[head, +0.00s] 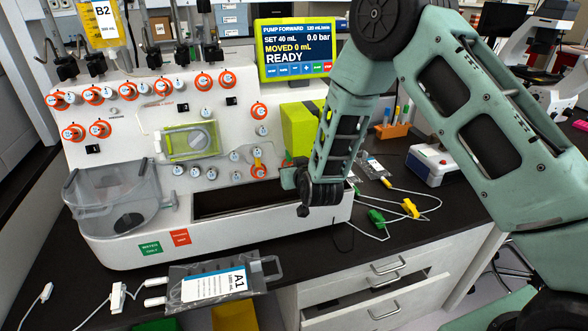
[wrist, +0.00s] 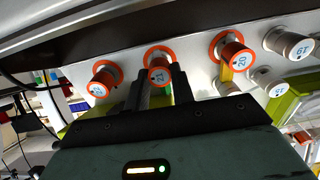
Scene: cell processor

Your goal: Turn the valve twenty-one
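Valve 21 (wrist: 158,70) is a grey knob with a blue-ringed "21" label and an orange collar on the white machine front. In the wrist view, the two dark fingers of my gripper (wrist: 159,88) stand apart, one on each side of this knob, with narrow gaps. Whether they touch it is unclear. In the head view, my gripper (head: 290,178) is at the right lower part of the machine front and hides most of this valve.
Valve 20 (wrist: 235,58), with a yellow piece at its base, and valve 22 (wrist: 103,80) flank the fingers. A grey knob labelled 19 (wrist: 289,43) is farther right. A green box (head: 300,128) stands behind my gripper. The pump screen (head: 297,50) reads READY.

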